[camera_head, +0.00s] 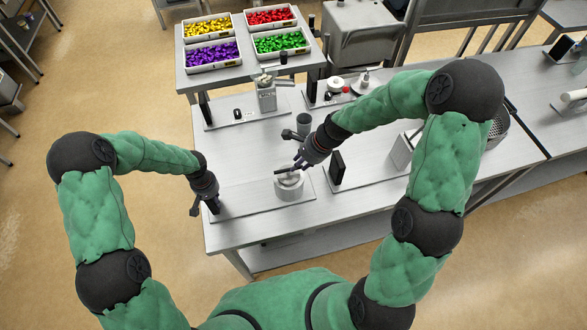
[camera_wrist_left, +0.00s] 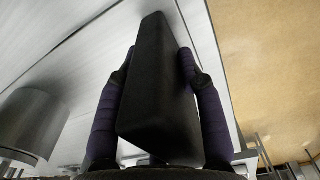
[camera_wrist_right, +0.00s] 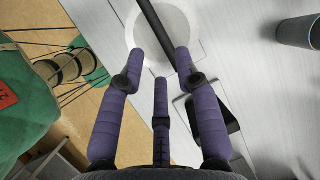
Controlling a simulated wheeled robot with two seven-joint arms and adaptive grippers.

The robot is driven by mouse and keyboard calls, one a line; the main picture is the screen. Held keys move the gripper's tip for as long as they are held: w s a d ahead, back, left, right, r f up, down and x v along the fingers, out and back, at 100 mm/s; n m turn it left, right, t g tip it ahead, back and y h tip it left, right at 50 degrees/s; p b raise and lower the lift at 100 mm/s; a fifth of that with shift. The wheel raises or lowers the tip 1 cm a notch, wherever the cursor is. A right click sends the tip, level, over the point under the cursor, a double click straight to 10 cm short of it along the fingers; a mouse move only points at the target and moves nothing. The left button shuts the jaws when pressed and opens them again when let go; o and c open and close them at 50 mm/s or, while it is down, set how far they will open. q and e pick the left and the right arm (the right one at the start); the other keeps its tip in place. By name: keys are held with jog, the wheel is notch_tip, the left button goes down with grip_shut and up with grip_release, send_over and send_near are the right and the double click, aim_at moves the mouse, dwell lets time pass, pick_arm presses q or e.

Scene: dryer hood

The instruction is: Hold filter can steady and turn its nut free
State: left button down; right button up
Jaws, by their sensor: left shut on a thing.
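The filter can (camera_head: 289,194) is a squat pale metal cylinder standing on a thin plate (camera_head: 245,198). A dark bar (camera_wrist_right: 158,28) lies across its pale round top (camera_wrist_right: 143,42); I cannot make out the nut itself. My right gripper (camera_head: 299,165) is above the can's top, with its purple fingers (camera_wrist_right: 160,62) spread on either side of the bar's near end. My left gripper (camera_head: 205,208) is at the left end of the plate, shut on a black upright block (camera_wrist_left: 160,95). A metal cylinder (camera_wrist_left: 33,120), apparently the can, stands apart from it at left.
A black upright block (camera_head: 337,168) stands right of the can. A grey cup (camera_head: 303,124) and a metal device (camera_head: 266,97) are behind. Bins of coloured pieces (camera_head: 213,54) stand at the back. The table's front edge is close to the can.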

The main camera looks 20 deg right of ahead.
aim_at(290, 173)
jog(key=shift+x, duration=2.65)
grip_shut()
